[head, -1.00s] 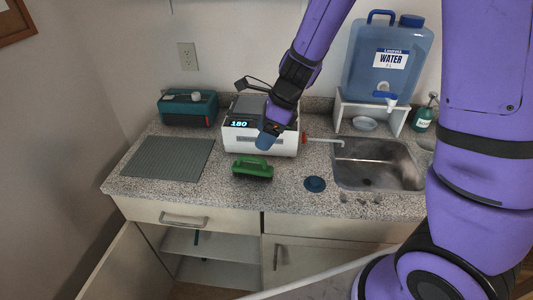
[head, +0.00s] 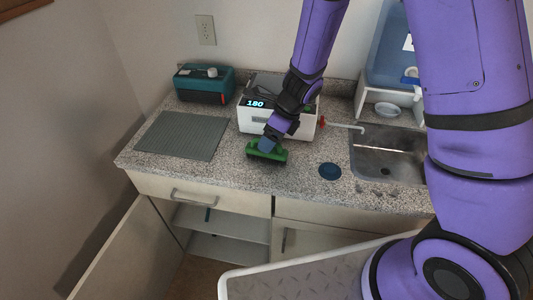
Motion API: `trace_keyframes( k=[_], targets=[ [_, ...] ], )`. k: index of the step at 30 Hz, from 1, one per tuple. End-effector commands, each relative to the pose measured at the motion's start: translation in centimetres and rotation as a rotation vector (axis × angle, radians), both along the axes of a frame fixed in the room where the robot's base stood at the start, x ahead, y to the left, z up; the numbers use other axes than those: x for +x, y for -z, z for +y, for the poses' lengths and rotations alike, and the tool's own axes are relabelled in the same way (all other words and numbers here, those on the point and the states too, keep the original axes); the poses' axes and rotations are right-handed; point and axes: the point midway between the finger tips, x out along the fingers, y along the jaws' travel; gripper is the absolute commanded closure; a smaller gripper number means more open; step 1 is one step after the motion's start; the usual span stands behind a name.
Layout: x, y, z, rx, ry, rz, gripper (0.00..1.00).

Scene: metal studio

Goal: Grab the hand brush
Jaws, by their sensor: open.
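The hand brush (head: 267,153) is green and lies on the speckled countertop, in front of the white box with a lit display. My gripper (head: 267,144) is at the brush, over its top, coming down from the upper right. The jaws are open. The fingertips partly cover the brush's handle, and I cannot tell whether they touch it.
The white box (head: 252,122) stands close behind my gripper. A grey ribbed mat (head: 181,136) lies to the left, with a teal device (head: 205,83) behind it. A dark blue disc (head: 330,171) and a sink (head: 385,158) are to the right. A cabinet door (head: 130,250) stands open below.

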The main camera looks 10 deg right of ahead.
Motion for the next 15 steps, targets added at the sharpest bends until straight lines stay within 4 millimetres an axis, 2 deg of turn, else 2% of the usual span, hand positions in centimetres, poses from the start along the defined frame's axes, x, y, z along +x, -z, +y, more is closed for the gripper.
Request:
trace_keyframes(
  k=[6, 15],
  targets=[
    [0.1, 2.4, 1.1, 0.001, -0.001, 0.003, 0.25],
    [0.1, 2.8, 1.3, 0.0, -0.001, 0.0, 0.25]
  ],
)
